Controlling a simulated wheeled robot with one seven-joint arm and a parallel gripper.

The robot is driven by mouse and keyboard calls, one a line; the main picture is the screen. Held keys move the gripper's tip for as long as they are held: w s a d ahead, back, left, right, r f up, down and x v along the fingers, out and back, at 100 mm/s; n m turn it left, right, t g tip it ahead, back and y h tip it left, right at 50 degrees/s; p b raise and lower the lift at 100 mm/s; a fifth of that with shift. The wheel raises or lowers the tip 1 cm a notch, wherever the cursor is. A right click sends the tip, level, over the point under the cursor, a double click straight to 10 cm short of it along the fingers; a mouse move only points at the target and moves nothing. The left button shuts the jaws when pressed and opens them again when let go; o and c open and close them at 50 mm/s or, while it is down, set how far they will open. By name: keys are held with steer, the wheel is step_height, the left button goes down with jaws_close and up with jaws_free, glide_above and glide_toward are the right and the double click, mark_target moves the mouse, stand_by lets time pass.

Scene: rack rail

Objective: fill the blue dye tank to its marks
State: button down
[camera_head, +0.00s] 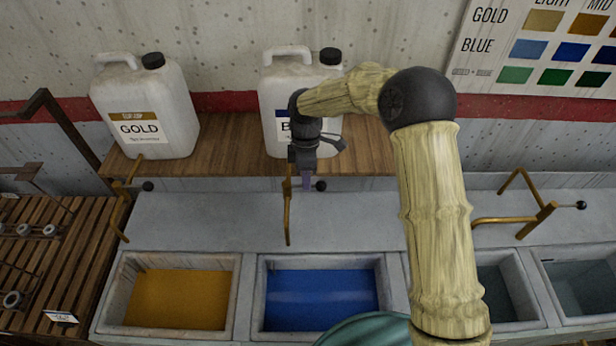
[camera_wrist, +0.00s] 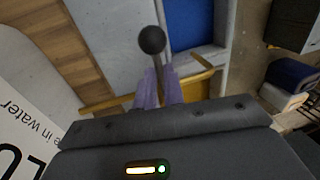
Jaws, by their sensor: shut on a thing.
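The blue dye tank (camera_head: 322,262) stands in the front row, with blue dye (camera_head: 320,298) in it. No level marks can be made out. Part of the dye shows in the wrist view (camera_wrist: 192,25). A brass tap (camera_head: 288,215) rises behind this tank, with a black-knobbed lever (camera_head: 320,186). My gripper (camera_head: 306,182) points down at this tap. In the wrist view, its purple fingers (camera_wrist: 158,80) are shut on the lever, whose black knob (camera_wrist: 151,39) sticks out beyond them. I cannot tell whether dye is flowing.
A gold jug (camera_head: 150,105) and a blue-labelled jug (camera_head: 275,100) stand on the wooden shelf (camera_head: 220,140) behind. A gold dye tank (camera_head: 180,298) is left of the blue one. Another brass tap (camera_head: 520,220) is at the right. A colour chart (camera_head: 550,45) hangs above.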

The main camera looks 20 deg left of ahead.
steer(key=c, duration=1.5)
jaws_free()
steer(key=shift+w, duration=0.1)
steer(key=shift+r, duration=0.1)
steer(key=w+r+b, duration=0.1)
steer(key=r, duration=0.4)
steer(key=w+r+b, duration=0.1)
steer(key=r, duration=0.5)
steer(key=w+a+r+b, duration=0.1)
steer(key=r, duration=0.5)
steer(key=shift+w, duration=0.1)
